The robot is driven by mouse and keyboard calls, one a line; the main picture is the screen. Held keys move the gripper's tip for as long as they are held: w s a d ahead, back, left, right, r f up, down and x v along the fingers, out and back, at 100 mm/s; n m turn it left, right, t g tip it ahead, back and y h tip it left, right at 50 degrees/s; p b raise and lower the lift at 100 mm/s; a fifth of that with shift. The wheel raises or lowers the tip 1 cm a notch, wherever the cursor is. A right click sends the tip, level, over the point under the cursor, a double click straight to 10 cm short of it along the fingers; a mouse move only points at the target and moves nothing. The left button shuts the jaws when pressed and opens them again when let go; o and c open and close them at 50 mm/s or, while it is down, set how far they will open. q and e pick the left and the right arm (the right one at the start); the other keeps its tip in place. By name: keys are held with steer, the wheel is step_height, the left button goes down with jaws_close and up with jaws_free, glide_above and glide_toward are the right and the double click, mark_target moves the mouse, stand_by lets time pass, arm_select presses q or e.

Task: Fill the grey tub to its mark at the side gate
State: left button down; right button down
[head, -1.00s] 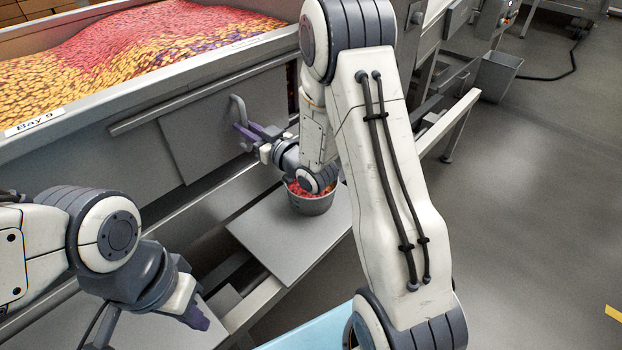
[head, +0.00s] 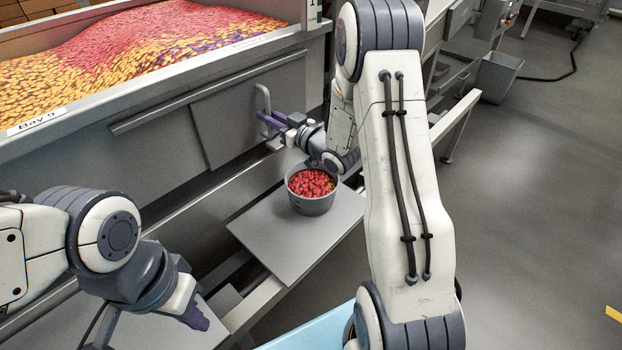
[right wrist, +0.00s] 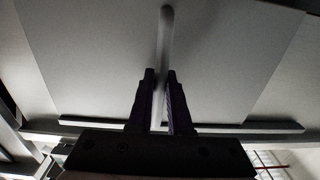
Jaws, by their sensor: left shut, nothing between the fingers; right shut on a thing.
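The grey tub (head: 312,206) stands upright on a flat grey shelf below the bin's side. Red and some yellow candies fill much of it; I cannot make out its mark. The side gate (head: 225,125) is a flat grey panel with an upright bar handle (head: 263,98). My right gripper (head: 270,121) is shut on the handle, above and left of the tub; the right wrist view shows its fingers (right wrist: 160,95) around the handle (right wrist: 166,35). No opening shows beside the gate. My left gripper (head: 200,318) is shut and empty at lower left, away from the tub.
The large bin (head: 85,95), labelled Bay 9, holds heaped red, yellow and purple candies. The grey shelf (head: 275,240) has bare room in front of the tub. A rail (head: 455,125) and a small grey container (head: 498,75) are at the right, beside open floor.

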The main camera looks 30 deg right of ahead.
steer(key=shift+w+d+r+h, duration=0.1)
steer(key=shift+w+d+h, duration=0.15)
steer(key=shift+d, duration=0.5)
steer(key=shift+w+d, duration=0.1)
steer(key=shift+d, duration=0.3)
steer(key=shift+c, duration=0.8)
jaws_free()
steer(key=shift+a, duration=0.15)
steer(key=v, duration=0.9)
steer(key=shift+b, duration=0.3)
steer(key=shift+a, duration=0.1)
